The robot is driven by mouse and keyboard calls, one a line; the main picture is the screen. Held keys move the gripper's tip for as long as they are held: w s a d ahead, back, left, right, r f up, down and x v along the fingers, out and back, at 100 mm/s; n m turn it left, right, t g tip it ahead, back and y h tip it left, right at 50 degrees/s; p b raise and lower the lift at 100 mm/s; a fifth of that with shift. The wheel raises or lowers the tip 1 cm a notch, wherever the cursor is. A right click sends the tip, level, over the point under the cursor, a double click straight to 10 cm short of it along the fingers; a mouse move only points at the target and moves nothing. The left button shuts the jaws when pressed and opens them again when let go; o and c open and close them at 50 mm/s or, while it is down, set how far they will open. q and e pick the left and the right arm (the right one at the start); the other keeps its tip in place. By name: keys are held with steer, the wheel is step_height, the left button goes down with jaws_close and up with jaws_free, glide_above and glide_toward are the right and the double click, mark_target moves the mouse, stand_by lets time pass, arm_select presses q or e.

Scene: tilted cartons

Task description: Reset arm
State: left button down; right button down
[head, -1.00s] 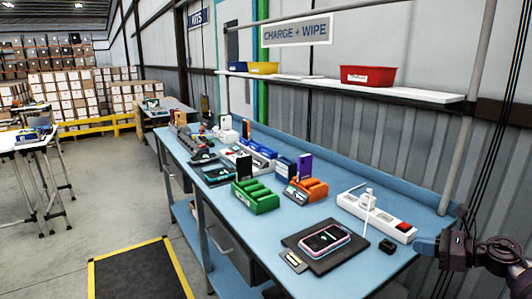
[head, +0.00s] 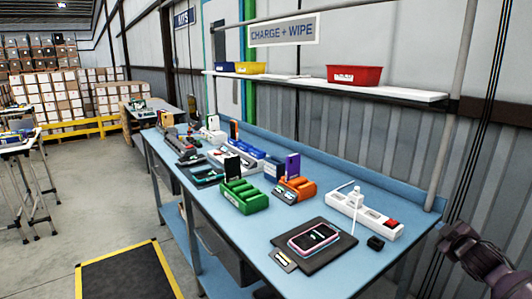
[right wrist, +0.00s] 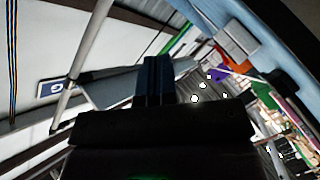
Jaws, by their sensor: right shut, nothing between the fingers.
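My right gripper (head: 456,238) shows in the head view at the lower right, beside the right end of the blue workbench (head: 225,222) and clear of the things on it. In the right wrist view its dark blue fingers (right wrist: 153,80) are together with nothing between them. The wrist view is tilted, with the wall and bench behind the fingers. My left gripper does not show in either view.
A white power strip (head: 362,214), a small black block (head: 376,243) and a phone (head: 313,237) on a dark mat (head: 335,250) lie at the bench's near end. Green (head: 240,198) and orange (head: 300,190) racks stand beyond. A shelf (head: 300,83) runs above.

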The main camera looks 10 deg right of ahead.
steer(key=s+a+f+g+y, duration=0.1)
steer(key=s+a+f, duration=0.3)
steer(key=f, duration=0.3)
steer(key=s+a+f+y, duration=0.1)
steer(key=s+a+f, duration=0.3)
steer(key=a+f, duration=0.15)
steer(key=s+a+f+m, duration=0.1)
steer(key=s+a+f, duration=0.2)
steer(key=s+a, duration=0.2)
steer(key=s+a+f+m+g+y, duration=0.1)
steer(key=s+a+f, duration=0.3)
steer(key=s+a, duration=0.1)
steer(key=s+a+f+m+g, duration=0.1)
steer(key=s+a+f, duration=0.3)
steer(key=s+a, duration=0.1)
steer(key=shift+s+f+m+y, duration=0.15)
steer(key=shift+s+m, duration=0.05)
steer(key=shift+s, duration=0.25)
steer(key=shift+s+f+m+y, duration=0.1)
steer(key=shift+s+m+y, duration=0.1)
steer(key=shift+s, duration=0.25)
steer(key=s+a+m+g, duration=0.1)
steer(key=s+a+m, duration=0.1)
steer(key=s+a, duration=0.4)
steer(key=shift+s+a, duration=0.3)
steer(key=shift+s, duration=0.45)
steer(key=shift+f, duration=0.1)
